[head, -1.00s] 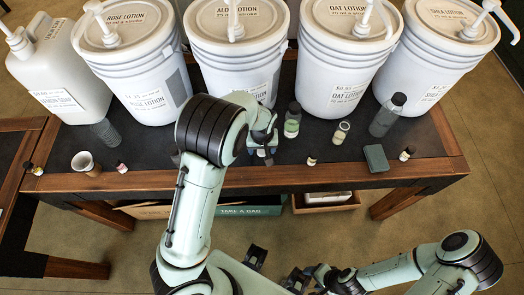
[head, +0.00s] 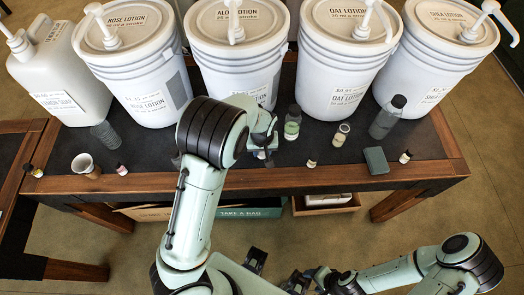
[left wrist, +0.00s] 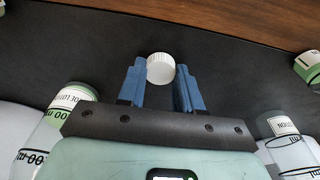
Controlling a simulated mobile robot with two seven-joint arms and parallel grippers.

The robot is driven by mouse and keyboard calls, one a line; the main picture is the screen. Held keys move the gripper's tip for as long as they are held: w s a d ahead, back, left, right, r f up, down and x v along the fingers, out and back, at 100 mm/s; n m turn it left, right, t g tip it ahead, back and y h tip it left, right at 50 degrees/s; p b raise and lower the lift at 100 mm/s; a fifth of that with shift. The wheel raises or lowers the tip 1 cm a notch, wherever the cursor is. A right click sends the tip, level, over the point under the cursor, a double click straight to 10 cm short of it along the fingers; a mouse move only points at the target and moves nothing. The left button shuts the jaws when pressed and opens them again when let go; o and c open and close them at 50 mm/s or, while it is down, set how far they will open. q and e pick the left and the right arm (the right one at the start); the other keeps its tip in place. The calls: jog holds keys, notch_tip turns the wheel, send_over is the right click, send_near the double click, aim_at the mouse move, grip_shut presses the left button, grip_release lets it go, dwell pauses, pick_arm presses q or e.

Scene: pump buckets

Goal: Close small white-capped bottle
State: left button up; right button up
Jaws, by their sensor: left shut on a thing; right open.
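My left gripper (head: 264,152) is over the front of the table, below the aloe lotion bucket. In the left wrist view its blue fingers (left wrist: 160,86) are shut on a white ribbed cap (left wrist: 160,69). The cap is seen from above, so I cannot tell whether it sits on a bottle or how tightly. In the head view the gripper and arm mostly hide this spot. My right gripper (head: 276,271) is open and empty, low in the head view in front of the table.
A green-labelled bottle (head: 292,124) and an uncapped-looking bottle (head: 341,134) stand right of my left gripper. Further right are a grey bottle (head: 388,118), a dark green block (head: 376,160) and a small vial (head: 405,157). A beige cup (head: 86,166) stands left. Large buckets (head: 235,62) line the back.

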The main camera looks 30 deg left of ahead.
aim_at(262, 153)
pick_arm(q)
notch_tip(262, 153, up, 20)
jog(key=p, duration=0.3)
pick_arm(e)
jog(key=r, duration=0.1)
jog(key=w+r, duration=0.2)
jog(key=r, duration=0.1)
jog(key=shift+w, duration=0.25)
